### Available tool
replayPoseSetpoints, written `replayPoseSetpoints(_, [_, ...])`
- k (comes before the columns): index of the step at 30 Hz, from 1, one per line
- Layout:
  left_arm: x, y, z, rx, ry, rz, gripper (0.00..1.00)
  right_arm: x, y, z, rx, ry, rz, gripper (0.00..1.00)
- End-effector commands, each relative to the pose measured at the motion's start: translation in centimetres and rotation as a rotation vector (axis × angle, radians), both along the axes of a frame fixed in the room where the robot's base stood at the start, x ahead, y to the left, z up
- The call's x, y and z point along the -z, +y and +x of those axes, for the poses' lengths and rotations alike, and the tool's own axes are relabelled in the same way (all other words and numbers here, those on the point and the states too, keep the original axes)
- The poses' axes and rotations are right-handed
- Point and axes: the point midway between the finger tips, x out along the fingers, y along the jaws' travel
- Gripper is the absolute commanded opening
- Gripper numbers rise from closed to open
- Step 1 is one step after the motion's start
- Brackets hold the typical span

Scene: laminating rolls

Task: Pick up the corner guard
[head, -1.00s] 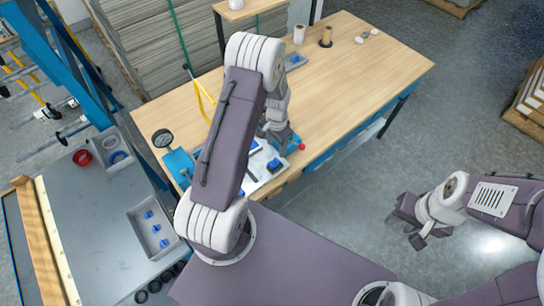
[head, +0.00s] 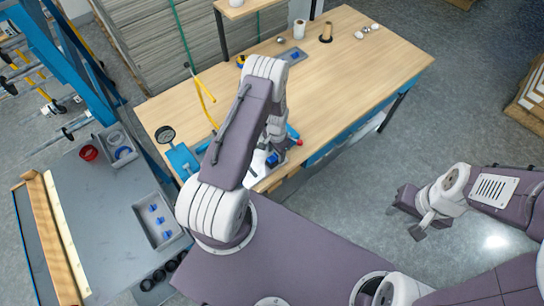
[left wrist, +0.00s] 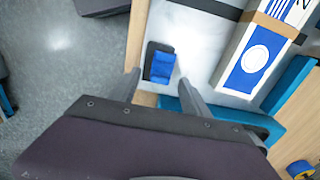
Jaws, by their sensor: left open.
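A small blue piece with a black edge, which looks like the corner guard (left wrist: 161,66), lies on a white surface (left wrist: 195,40) near its edge in the left wrist view. My left gripper (left wrist: 159,84) is open, with one finger on each side of the guard's near end. I cannot tell whether the fingers touch it. In the head view my left gripper (head: 272,150) is at the near edge of the wooden table (head: 350,75), and my arm hides much of that spot. My right gripper (head: 421,214) hangs over the floor at the right; its jaw gap is unclear.
A blue-and-white box (left wrist: 262,50) with a brown band lies right of the guard. A blue tool with a round dial (head: 165,136) stands on the table's left corner. A grey bench (head: 90,215) at left carries a tray (head: 172,236) of blue pieces. The table's right part is mostly clear.

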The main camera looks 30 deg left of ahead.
Motion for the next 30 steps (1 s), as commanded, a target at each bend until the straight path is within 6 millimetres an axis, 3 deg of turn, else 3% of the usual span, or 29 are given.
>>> replayPoseSetpoints(6, [0.1,0.0,0.0,0.000,-0.001,0.001,0.52,0.0,0.0,0.0,0.000,0.000,0.000,0.36])
replayPoseSetpoints(10, [0.1,0.0,0.0,0.000,-0.001,0.001,0.16,0.0,0.0,0.0,0.000,0.000,0.000,0.36])
replayPoseSetpoints(11, [0.1,0.0,0.0,0.000,-0.001,0.001,0.12,0.0,0.0,0.0,0.000,0.000,0.000,0.36])
replayPoseSetpoints(22, [-0.4,0.0,0.1,0.000,-0.002,0.000,0.12,0.2,0.0,0.0,0.000,0.000,0.000,0.36])
replayPoseSetpoints(30, [-4.6,0.0,0.2,0.000,-0.006,0.001,0.12,1.3,0.0,0.0,0.000,0.000,0.000,0.36])
